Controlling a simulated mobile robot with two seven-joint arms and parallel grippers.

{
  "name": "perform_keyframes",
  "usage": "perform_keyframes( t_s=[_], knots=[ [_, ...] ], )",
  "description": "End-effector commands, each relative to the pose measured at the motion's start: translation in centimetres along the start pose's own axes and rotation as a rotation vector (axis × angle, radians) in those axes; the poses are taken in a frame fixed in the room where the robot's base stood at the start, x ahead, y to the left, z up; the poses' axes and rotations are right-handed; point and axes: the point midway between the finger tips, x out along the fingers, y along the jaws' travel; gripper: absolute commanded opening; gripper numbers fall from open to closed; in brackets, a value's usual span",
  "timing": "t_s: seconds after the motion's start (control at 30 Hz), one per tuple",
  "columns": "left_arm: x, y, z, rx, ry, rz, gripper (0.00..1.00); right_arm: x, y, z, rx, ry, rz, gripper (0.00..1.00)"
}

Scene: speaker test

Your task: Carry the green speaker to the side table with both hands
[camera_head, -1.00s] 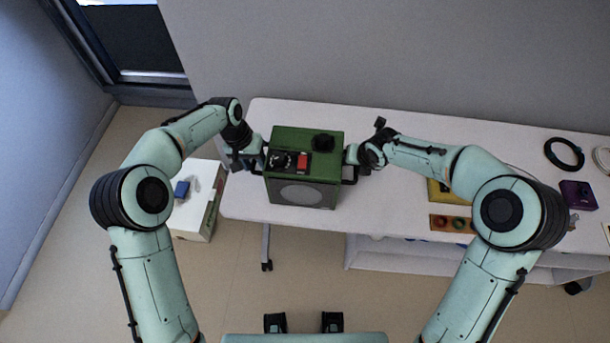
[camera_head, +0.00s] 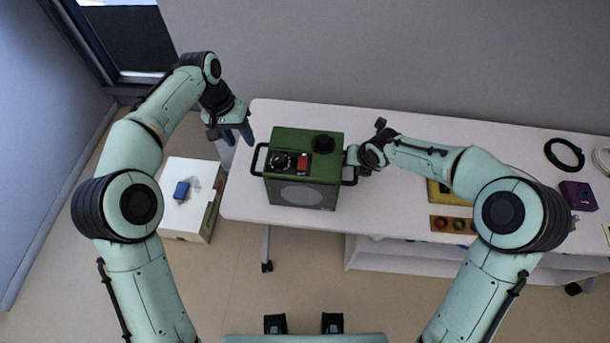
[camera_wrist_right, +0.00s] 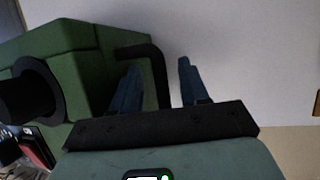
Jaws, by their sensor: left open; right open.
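The green speaker (camera_head: 300,192) stands upright on the white long table (camera_head: 245,205), near its left end. It has a black handle on each side and black and red parts on top. My left gripper (camera_head: 238,140) is open and empty, up and left of the speaker's left handle (camera_head: 257,160), apart from it. My right gripper (camera_head: 354,163) is at the right handle. In the right wrist view its fingers (camera_wrist_right: 160,75) are open, with the black handle (camera_wrist_right: 158,65) between them. A low white side table (camera_head: 208,215) stands left of the long table.
A blue block (camera_head: 181,190) lies on the side table beside a grey mark. To the right on the long table are a yellow item (camera_head: 437,192), a purple box (camera_head: 578,195) and a black cable ring (camera_head: 564,154). A wall stands behind.

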Motion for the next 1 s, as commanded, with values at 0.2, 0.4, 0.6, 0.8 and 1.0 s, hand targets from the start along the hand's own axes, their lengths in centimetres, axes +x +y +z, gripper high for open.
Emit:
perform_keyframes(
  t_s=[0.2, 0.4, 0.6, 0.8, 1.0],
  knots=[
    [-0.1, 0.0, 0.0, 0.000, 0.000, 0.000, 0.45, -3.4, -0.1, 0.2, 0.002, -0.006, -0.001, 0.45],
    [-0.1, 0.0, 0.0, 0.000, 0.000, 0.000, 0.45, -7.8, -0.1, 0.1, 0.001, -0.005, -0.002, 0.45],
    [0.0, 0.0, 0.0, -0.001, 0.000, 0.000, 0.45, -10.8, -0.1, 0.0, 0.002, -0.003, -0.001, 0.45],
    [0.0, 0.0, 0.0, -0.001, 0.000, 0.000, 0.45, -11.8, 0.0, 0.0, 0.000, 0.000, 0.000, 0.45],
    [0.0, 0.0, 0.0, -0.001, 0.000, 0.000, 0.45, -11.8, 0.0, 0.0, 0.000, 0.000, 0.000, 0.45]
  ],
)
